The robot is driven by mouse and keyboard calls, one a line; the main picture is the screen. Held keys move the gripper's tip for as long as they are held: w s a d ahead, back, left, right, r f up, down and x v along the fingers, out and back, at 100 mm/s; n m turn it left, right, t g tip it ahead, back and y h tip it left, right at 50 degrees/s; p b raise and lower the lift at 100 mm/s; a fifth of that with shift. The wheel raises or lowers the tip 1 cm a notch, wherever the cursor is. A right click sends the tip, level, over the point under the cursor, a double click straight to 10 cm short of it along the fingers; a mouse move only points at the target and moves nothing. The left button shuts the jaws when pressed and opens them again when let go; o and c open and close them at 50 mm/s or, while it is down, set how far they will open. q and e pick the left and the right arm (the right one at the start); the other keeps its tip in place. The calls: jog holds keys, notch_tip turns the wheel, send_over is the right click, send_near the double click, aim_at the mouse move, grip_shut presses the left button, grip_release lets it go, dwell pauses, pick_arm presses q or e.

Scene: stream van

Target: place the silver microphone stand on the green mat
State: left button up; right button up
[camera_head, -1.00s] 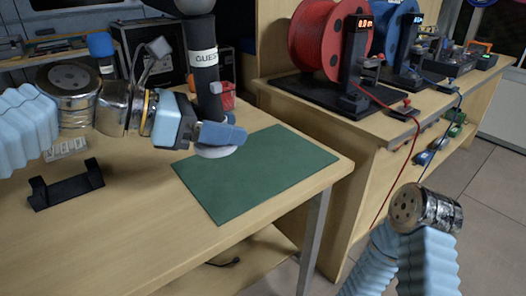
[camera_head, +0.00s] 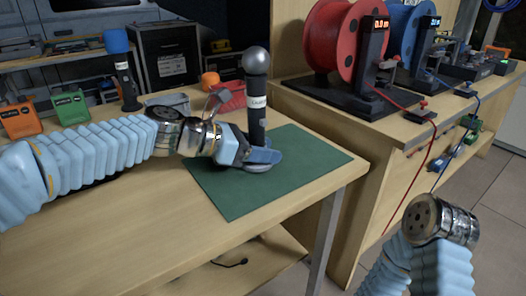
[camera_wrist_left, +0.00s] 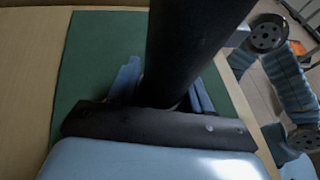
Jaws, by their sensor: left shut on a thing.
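The silver microphone stand (camera_head: 257,108) has a silver ball head, a dark labelled pole and a round base. It stands upright over the green mat (camera_head: 230,201), near its back part. I cannot tell whether its base touches the mat. My left gripper (camera_head: 259,155) is shut on the lower pole, just above the base. In the left wrist view the dark pole (camera_wrist_left: 190,45) rises between the fingers (camera_wrist_left: 165,95), with the green mat (camera_wrist_left: 90,60) beneath; the base is hidden there. My right arm shows at lower right, but its gripper is not visible.
A blue-topped microphone (camera_head: 122,75) stands at the back left, near orange (camera_head: 20,119) and green (camera_head: 69,107) boxes. A red basket (camera_head: 229,95) and grey tray (camera_head: 167,101) sit behind the mat. A side bench carries a red reel (camera_head: 330,38). The mat's front is clear.

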pick_arm(q)
jog(key=shift+f, duration=0.15)
jog(key=o, duration=1.1)
jog(key=shift+r, duration=0.3)
jog(key=v, duration=1.2)
jog(key=shift+f+p, duration=0.1)
jog(key=shift+p, duration=0.25)
